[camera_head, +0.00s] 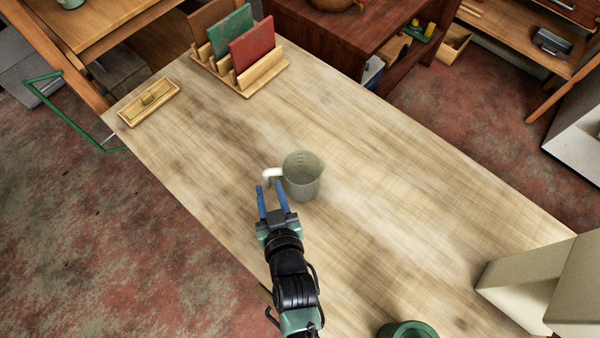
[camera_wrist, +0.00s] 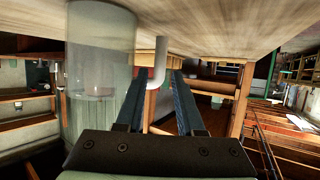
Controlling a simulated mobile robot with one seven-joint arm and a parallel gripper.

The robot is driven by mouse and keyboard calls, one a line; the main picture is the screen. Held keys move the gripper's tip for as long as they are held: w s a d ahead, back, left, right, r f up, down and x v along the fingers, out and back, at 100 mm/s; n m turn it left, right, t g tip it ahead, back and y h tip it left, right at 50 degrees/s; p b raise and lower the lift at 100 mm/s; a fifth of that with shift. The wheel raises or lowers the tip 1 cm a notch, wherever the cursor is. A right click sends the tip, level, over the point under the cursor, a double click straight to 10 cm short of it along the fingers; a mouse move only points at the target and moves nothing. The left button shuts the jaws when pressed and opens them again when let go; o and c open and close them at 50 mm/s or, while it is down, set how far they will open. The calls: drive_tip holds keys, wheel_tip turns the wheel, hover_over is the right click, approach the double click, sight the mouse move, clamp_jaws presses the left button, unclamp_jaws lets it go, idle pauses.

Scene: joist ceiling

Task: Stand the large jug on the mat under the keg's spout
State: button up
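The large jug (camera_head: 303,177) is clear and greyish with a white handle (camera_head: 271,174) on its left side. It stands upright on the pale wooden table (camera_head: 400,200). My gripper (camera_head: 270,187) is open, its two blue fingers pointing at the handle. In the wrist view the jug (camera_wrist: 98,75) is left of my fingers, and the handle (camera_wrist: 159,62) shows between the fingertips. I cannot tell whether either finger touches it. I can make out no keg, spout or mat for certain in these frames.
A wooden rack (camera_head: 262,77) holding several coloured boards stands at the table's far end, beside a small wooden tray (camera_head: 130,114). A cream boxy object (camera_head: 515,285) is at the right, and a green round object (camera_head: 405,330) at the bottom edge. The table around the jug is clear.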

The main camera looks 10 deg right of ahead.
drive_tip(key=x, duration=0.8)
drive_tip(key=shift+w, duration=0.15)
clamp_jaws()
drive_tip(key=shift+r, duration=0.1)
idle(1.2)
